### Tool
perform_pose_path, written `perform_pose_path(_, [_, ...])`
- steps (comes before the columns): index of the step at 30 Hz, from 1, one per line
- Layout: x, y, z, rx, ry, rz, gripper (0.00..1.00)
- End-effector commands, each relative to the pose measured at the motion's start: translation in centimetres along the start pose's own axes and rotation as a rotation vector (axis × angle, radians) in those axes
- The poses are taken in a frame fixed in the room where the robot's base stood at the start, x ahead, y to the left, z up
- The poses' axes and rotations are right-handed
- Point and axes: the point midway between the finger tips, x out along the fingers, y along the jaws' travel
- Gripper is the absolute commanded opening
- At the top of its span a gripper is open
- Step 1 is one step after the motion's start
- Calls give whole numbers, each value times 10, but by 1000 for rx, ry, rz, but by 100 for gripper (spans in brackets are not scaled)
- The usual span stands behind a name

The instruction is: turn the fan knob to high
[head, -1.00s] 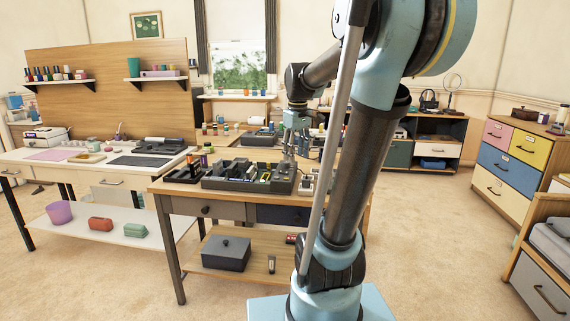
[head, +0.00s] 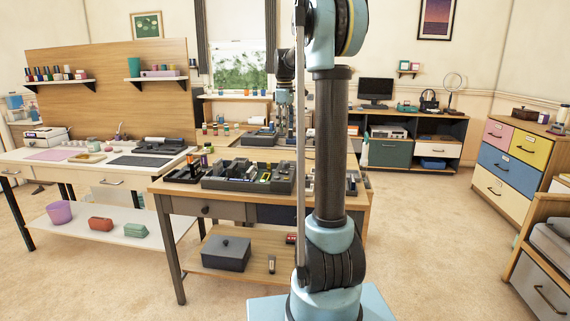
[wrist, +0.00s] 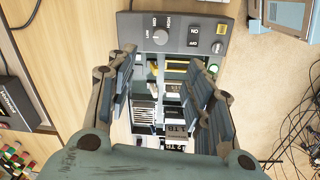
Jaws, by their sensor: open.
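The fan knob (wrist: 160,37) is a round grey dial on a dark control panel (wrist: 190,50) at the top of the wrist view. LOW, MED and HIGH are printed around it. I cannot tell surely where its pointer stands. My gripper (wrist: 163,70) is open and empty, its two fingers spread below the panel in the picture, apart from the knob. The knob cannot be made out there.
The panel also has an OFF/ON switch (wrist: 217,48) and a yellow button (wrist: 222,29). Boxed items lie in compartments between and below my fingers. Cables (wrist: 295,130) lie at the right. In the head view a dark organizer tray (head: 248,178) sits on the desk (head: 168,188).

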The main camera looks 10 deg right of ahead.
Motion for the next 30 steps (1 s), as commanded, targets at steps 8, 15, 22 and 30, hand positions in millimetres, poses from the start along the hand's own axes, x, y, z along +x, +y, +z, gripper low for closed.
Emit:
perform_pose_path(8, [44, 0, 0, 2, 0, 0, 47])
perform_pose_path(15, [86, 0, 0, 3, 0, 0, 47])
perform_pose_path(22, [126, 0, 1, 3, 0, 0, 47])
perform_pose_path(30, [159, 0, 1, 3, 0, 0, 47])
